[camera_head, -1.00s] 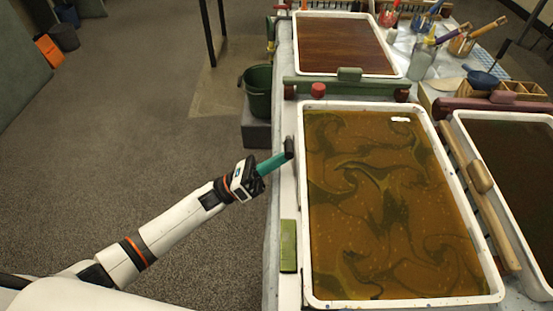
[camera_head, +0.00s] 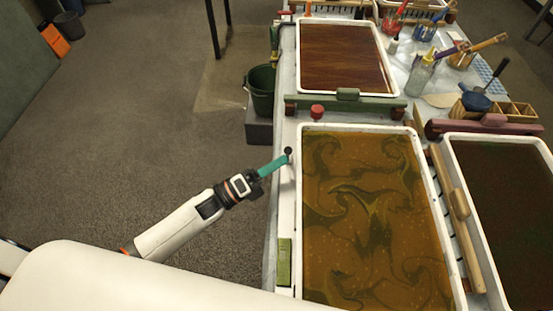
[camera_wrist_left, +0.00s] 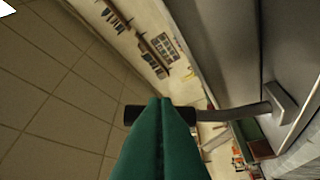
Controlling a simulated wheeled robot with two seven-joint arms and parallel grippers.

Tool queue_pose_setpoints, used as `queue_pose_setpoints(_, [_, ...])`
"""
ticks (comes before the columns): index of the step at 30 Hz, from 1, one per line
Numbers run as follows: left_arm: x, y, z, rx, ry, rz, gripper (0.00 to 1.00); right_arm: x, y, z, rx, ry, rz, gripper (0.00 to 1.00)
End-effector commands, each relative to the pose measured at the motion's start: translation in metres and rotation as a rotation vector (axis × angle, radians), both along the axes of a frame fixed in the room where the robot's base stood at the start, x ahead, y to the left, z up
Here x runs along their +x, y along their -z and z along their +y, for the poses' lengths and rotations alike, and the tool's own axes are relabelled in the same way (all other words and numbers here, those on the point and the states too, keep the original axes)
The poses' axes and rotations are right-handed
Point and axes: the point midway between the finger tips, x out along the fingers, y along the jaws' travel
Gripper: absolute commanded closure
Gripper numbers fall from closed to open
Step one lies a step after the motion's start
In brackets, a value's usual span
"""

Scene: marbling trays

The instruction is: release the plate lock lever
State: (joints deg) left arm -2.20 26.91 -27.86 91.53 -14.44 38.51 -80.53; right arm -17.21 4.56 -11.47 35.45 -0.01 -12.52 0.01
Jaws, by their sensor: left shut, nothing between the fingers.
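The plate lock lever (camera_head: 288,151) shows as a small dark knob at the left edge of the near marbling tray (camera_head: 299,230). In the left wrist view its grey rod (camera_wrist_left: 240,112) runs from a pale block at right to a dark grip at left. My left gripper (camera_head: 284,160) has green fingers, shut with nothing between them. Their tips are at the lever's knob. In the left wrist view the fingertips (camera_wrist_left: 161,101) overlap the dark grip and hide part of it; I cannot tell whether they touch it. My right gripper is not in view.
A green bar (camera_head: 384,106) and a red knob (camera_head: 317,112) lie behind the near tray. A green block (camera_head: 284,262) sits at its left edge. A dark tray (camera_head: 505,200) stands at right. A green bucket (camera_head: 261,90) stands left of the table.

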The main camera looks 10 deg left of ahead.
Motion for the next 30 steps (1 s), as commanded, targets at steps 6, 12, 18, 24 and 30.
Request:
queue_pose_setpoints(6, [0.014, -0.019, 0.003, -0.035, -0.001, 0.179, 1.0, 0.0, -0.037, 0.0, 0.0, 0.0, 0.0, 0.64])
queue_pose_setpoints(12, [0.025, -0.021, 0.005, -0.059, 0.0, 0.292, 1.0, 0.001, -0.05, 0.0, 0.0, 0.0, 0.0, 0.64])
queue_pose_setpoints(18, [0.031, -0.02, 0.006, -0.064, 0.0, 0.308, 1.0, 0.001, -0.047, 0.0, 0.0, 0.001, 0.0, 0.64])
queue_pose_setpoints(24, [0.035, -0.022, 0.007, -0.063, -0.001, 0.307, 1.0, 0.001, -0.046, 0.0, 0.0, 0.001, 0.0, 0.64])
queue_pose_setpoints(30, [0.036, -0.023, 0.007, -0.063, -0.001, 0.306, 1.0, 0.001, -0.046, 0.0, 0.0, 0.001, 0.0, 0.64])
